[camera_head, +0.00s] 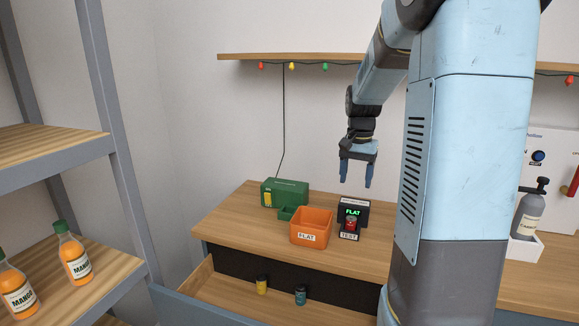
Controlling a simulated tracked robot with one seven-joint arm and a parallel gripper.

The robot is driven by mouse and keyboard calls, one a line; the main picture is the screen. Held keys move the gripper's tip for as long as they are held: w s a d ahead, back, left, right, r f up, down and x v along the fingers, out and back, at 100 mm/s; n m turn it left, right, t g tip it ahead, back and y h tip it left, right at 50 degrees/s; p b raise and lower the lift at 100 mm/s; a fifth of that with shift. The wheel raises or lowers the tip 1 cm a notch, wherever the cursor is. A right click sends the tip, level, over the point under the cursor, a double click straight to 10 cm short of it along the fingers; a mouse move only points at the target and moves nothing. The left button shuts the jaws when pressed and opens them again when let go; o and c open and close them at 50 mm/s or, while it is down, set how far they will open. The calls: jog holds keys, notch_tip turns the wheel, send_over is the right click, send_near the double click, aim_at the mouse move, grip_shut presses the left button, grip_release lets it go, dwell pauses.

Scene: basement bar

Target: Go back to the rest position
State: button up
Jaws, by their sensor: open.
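My gripper (356,173) points down above the wooden counter (225,222), with its two blue fingers apart and nothing between them. It hangs in the air above a small black device (364,206) with a green "FLAT" display and a "TEST" label. My light-blue arm rises at the right and hides part of the counter and wall.
An orange "FLAT" bin (311,228) and a green box (285,191) stand left of the device. Below, an open drawer (215,288) holds a yellow can (262,284) and a teal can (300,295). Mango bottles (76,257) stand on the left shelf. A grey cylinder (528,215) stands right.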

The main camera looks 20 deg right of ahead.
jog(key=s+a+r+n+t, duration=0.2)
jog(key=s+a+r+n, duration=0.2)
jog(key=s+a, duration=0.4)
jog(key=s+a+r+n+t, duration=0.3)
jog(key=s+a, duration=0.5)
jog(key=s, duration=0.6)
jog(key=shift+s+r+n+t, duration=0.3)
jog(key=shift+s+r+n, duration=0.1)
jog(key=shift+n, duration=0.4)
